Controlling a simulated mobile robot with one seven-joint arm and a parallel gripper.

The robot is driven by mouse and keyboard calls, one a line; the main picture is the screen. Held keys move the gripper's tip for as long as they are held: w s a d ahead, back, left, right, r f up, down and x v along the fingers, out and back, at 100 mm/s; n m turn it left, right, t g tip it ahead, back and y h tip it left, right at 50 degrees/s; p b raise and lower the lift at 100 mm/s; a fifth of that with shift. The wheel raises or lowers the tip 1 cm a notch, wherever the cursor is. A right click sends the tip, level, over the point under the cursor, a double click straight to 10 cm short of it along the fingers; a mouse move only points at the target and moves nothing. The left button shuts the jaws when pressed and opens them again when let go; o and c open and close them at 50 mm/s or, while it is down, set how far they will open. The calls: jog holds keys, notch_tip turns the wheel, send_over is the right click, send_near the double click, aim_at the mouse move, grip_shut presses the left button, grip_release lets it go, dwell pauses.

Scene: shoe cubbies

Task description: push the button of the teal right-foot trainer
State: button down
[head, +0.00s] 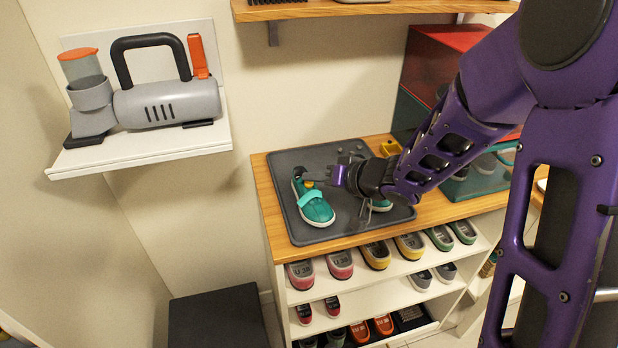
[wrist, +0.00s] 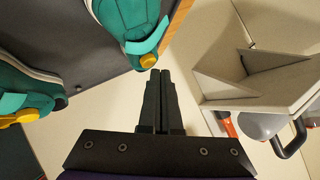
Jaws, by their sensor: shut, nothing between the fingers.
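A teal trainer (head: 315,208) with a light strap lies at the left of a grey tray, toe toward the bench front. By its place in the pair it looks like the right-foot one. It also shows at the top of the wrist view (wrist: 125,18), with a round yellow button (wrist: 148,61) by its strap. My gripper (head: 312,183) is shut and empty, its fingertips (wrist: 157,74) just short of or against the button; I cannot tell whether they touch. The other teal trainer (head: 381,205) is mostly hidden behind my arm; the wrist view shows it (wrist: 22,82) with its own yellow button (wrist: 27,115).
The grey tray (head: 285,172) lies on a wooden bench top (head: 268,206). Shelves below hold several pairs of shoes. A wall shelf (head: 140,152) with a grey handheld appliance (head: 168,105) is at the left.

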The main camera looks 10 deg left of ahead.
jog(key=shift+r, duration=0.25)
jog(key=r+p, duration=0.2)
jog(key=s+r+p, duration=0.1)
jog(key=p, duration=0.1)
jog(key=d+r+p, duration=0.1)
jog(key=r+p, duration=0.1)
jog(key=shift+s+r, duration=0.25)
jog(key=shift+r, duration=0.1)
dwell(0.4)
